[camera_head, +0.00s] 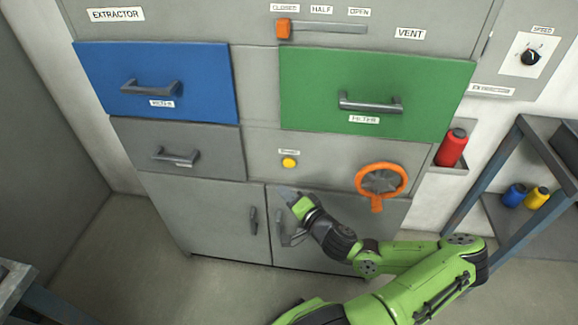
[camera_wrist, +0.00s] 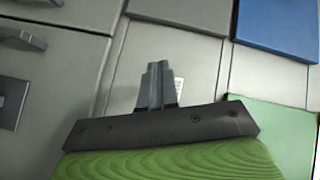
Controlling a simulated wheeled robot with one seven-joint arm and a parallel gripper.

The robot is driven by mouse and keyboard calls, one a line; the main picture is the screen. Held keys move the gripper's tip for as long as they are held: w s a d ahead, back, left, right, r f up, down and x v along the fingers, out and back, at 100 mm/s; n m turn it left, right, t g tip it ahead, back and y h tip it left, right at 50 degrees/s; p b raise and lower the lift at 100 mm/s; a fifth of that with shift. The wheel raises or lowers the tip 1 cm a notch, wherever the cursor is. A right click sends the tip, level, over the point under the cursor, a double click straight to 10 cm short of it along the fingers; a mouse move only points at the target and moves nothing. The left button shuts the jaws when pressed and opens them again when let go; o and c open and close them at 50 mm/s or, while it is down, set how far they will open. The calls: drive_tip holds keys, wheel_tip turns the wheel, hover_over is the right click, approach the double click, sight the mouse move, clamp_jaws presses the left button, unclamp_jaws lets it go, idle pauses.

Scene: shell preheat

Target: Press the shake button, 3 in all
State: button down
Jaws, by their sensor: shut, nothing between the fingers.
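A round yellow button (camera_head: 289,162) sits on the grey cabinet panel below a small label (camera_head: 289,152), too blurred to read with certainty. My gripper (camera_head: 284,192) is shut and empty, a little below the button in the head view. I cannot tell its exact distance from the panel. In the wrist view its closed fingertips (camera_wrist: 157,72) point at grey panels, with part of a white label (camera_wrist: 179,88) beside them. The button does not show in the wrist view and may be hidden behind the fingers.
An orange ring handle (camera_head: 381,182) is right of the button. A green drawer (camera_head: 375,80) and a blue drawer (camera_head: 155,65) are above, a grey drawer (camera_head: 190,145) left. Lower doors have handles. A blue-framed shelf (camera_head: 490,175) stands right.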

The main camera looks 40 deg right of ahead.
sight(289, 163)
drive_tip(key=n, duration=0.4)
drive_tip(key=s+a+n, duration=0.1)
drive_tip(key=n, duration=0.1)
drive_tip(key=shift+f, duration=0.1)
drive_tip(key=shift+w+d+b, duration=0.1)
drive_tip(key=shift+b, duration=0.25)
drive_tip(key=shift+w+d, duration=0.9)
drive_tip(key=shift+d, duration=0.25)
drive_tip(key=shift+w+d, duration=0.85)
drive_tip(key=shift+d, duration=0.3)
drive_tip(key=shift+w+d, duration=0.9)
drive_tip(key=shift+d, duration=0.25)
drive_tip(key=shift+b, duration=0.3)
drive_tip(key=shift+w+d, duration=0.25)
drive_tip(key=shift+d, duration=0.05)
